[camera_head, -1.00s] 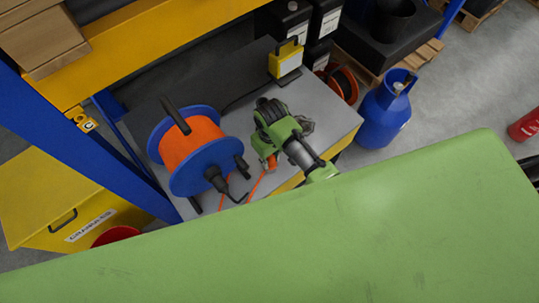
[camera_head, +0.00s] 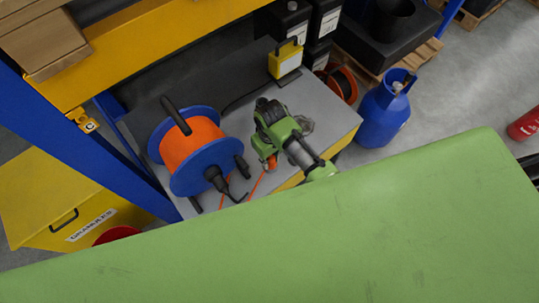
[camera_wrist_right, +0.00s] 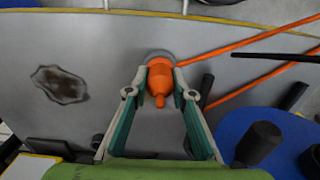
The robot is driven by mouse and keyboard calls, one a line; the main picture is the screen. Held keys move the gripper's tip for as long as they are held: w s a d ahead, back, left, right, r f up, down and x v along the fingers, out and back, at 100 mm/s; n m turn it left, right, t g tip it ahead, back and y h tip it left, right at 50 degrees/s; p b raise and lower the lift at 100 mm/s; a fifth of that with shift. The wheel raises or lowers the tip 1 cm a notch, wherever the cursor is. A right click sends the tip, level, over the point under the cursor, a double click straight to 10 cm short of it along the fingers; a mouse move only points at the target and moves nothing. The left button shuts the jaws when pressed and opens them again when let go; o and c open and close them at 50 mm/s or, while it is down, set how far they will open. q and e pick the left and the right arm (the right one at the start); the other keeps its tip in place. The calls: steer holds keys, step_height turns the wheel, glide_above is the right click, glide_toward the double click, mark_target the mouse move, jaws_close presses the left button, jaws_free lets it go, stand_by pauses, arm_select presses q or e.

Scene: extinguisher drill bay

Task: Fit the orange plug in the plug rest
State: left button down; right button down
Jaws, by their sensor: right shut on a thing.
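The orange plug (camera_wrist_right: 160,80) is between the two fingers of my right gripper (camera_wrist_right: 160,92), which is shut on it. In the head view the plug (camera_head: 271,162) shows as a small orange patch at my right gripper (camera_head: 265,163), low over the front part of the grey bench top. In the wrist view a grey round rim (camera_wrist_right: 157,57), perhaps the plug rest, shows just behind the plug's far end. The plug hides most of it, so I cannot tell whether the plug is in it or above it. My left gripper is not in view.
A cable reel (camera_head: 192,147) with blue flanges and orange cable stands left of my right gripper. Orange cable (camera_wrist_right: 245,85) runs across the wrist view. A yellow lamp (camera_head: 286,60) stands at the back. A dark stain (camera_wrist_right: 60,85) marks the bench top (camera_wrist_right: 100,45).

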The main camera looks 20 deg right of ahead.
steer(key=shift+f, duration=0.2)
steer(key=c, duration=1.7)
jaws_free()
steer(key=shift+r, duration=0.15)
steer(key=shift+r, duration=4.4)
